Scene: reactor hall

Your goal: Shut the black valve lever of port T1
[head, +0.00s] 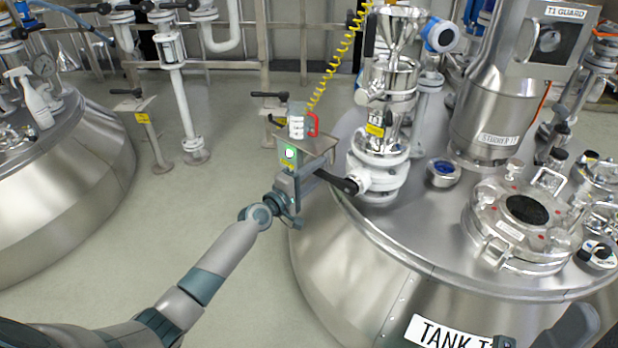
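The black valve lever (338,182) sticks out to the left from the white valve body (376,178) at the foot of port T1 (388,105), a steel and glass fitting with a yellow tag on the tank top. My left gripper (316,176) reaches in from the lower left, at the lever's outer end. The gripper's fingers are small and partly overlapped by the stand behind, so I cannot tell whether they touch or grip the lever. My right gripper does not show; only dark parts of my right arm seem to show at the bottom right edge.
A small stand with a tray (310,146) and a green-lit button box (290,153) is close behind my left gripper. A yellow coiled hose (335,65) hangs above it. The manway (525,215) and stirrer (497,105) stand right on the tank (345,265).

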